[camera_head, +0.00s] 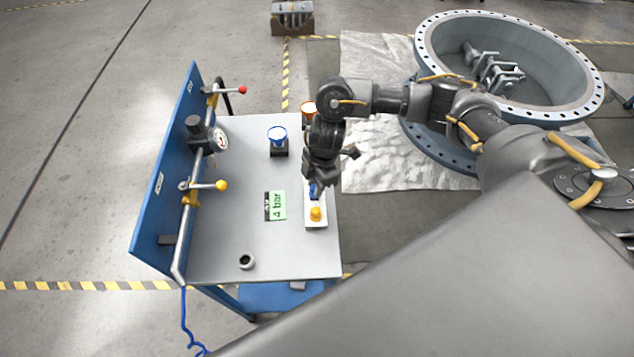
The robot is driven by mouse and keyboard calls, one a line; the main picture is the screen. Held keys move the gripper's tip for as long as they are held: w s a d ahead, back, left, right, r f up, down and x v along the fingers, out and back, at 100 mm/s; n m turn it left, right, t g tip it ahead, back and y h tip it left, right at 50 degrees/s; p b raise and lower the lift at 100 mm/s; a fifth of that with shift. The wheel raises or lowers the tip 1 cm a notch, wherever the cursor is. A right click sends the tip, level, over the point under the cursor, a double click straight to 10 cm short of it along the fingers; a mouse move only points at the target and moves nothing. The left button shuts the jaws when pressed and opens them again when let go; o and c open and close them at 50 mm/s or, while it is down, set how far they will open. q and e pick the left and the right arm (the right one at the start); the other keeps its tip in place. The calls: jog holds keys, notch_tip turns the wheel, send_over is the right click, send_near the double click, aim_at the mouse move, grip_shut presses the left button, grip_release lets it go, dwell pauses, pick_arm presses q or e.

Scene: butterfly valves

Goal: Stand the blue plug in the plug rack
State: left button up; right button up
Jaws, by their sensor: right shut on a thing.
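The plug rack (316,229) is a small white block near the right edge of the grey bench top. An orange-yellow plug (316,214) stands in its near part. My right gripper (317,182) points down over the far part of the rack. It is shut on the blue plug (314,191), of which only a small blue part shows below the fingers. I cannot tell whether the plug's lower end touches the rack or is in a hole. My left gripper is not in view.
A blue-rimmed cup (278,135) on a dark base and an orange-rimmed cup (307,108) stand farther back. A "4 bar" sign (276,206) lies left of the rack. A small dark-topped ring (246,261) is near the front. A blue panel (160,190) with pipe and gauge (217,139) borders the left.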

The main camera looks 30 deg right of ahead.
jog(key=shift+f, duration=0.4)
dwell(0.4)
jog(key=shift+f, duration=0.25)
dwell(0.7)
jog(key=o, duration=1)
jog(key=shift+o, duration=0.5)
jog(key=o, duration=0.4)
jog(key=shift+r, duration=0.1)
notch_tip(320, 180, up, 5)
jog(key=p, duration=0.5)
jog(key=shift+r, duration=1.15)
